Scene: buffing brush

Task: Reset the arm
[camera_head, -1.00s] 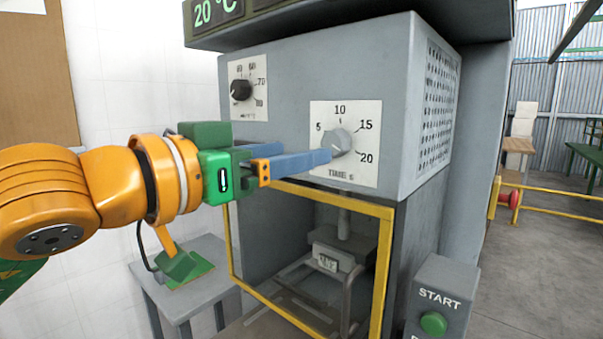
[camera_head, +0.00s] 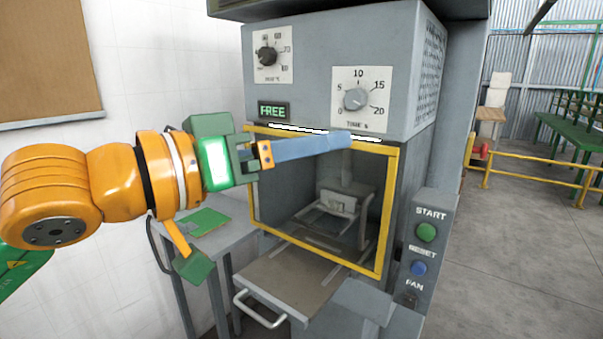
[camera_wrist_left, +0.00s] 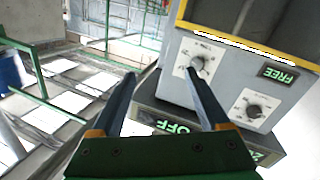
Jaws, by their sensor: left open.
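My left arm comes in from the left in the head view. Its gripper (camera_head: 343,141) has long blue fingers, which overlap from this side, in front of the grey machine just below the time dial. The wrist view shows the two fingers of this gripper (camera_wrist_left: 160,75) spread apart with nothing between them. The grey time knob (camera_head: 356,98) stands clear of the fingers in the head view. In the wrist view the time knob (camera_wrist_left: 197,63) shows upside down, near one fingertip. My right gripper is in neither view.
The machine has a black temperature knob (camera_head: 267,56), a lit FREE display (camera_head: 273,110) and a yellow-framed opening (camera_head: 386,215). A control post with a green START button (camera_head: 426,232) stands at the right. A small grey table (camera_head: 220,236) is below my arm.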

